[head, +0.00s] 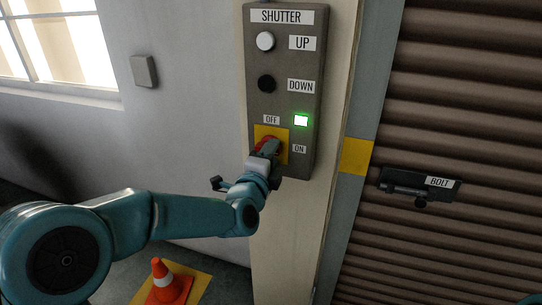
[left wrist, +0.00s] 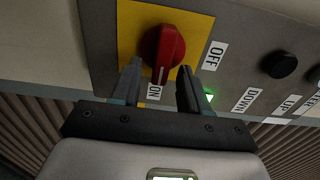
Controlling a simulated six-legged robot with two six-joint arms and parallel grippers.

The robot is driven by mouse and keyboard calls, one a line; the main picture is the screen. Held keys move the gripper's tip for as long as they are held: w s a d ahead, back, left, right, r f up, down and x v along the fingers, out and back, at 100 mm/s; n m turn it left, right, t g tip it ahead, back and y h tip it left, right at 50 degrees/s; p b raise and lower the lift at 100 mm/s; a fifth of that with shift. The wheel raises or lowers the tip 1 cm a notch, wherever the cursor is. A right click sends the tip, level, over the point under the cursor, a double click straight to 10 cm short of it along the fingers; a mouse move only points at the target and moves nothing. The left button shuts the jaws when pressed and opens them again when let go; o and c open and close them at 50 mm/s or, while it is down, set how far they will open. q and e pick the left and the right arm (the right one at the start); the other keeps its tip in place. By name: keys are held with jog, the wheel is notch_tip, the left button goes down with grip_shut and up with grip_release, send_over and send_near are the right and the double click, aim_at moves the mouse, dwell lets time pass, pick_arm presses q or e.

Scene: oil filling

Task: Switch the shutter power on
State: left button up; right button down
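The grey shutter control box (head: 309,88) has a red rotary knob (head: 264,142) on a yellow plate (head: 282,157), between OFF and ON labels. In the left wrist view the red knob (left wrist: 163,52) has its white mark pointing towards the ON label (left wrist: 153,92). A green lamp (head: 301,120) on the box is lit. My left gripper (head: 271,148) is at the knob and partly hides it in the head view. In the left wrist view its fingers (left wrist: 158,82) are apart, one either side of the knob's near end; I cannot tell whether they touch it. My right gripper is out of view.
A white UP button (head: 265,41) and a black DOWN button (head: 266,84) sit above the knob. The brown shutter (head: 460,120) with a bolt (head: 410,191) is to the right. An orange cone (head: 165,283) stands on the floor below my left arm.

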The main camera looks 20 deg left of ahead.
pick_arm(q)
jog(key=s+b, duration=0.2)
jog(key=s, duration=1.4)
jog(key=shift+s+a, duration=0.2)
jog(key=shift+a, duration=0.1)
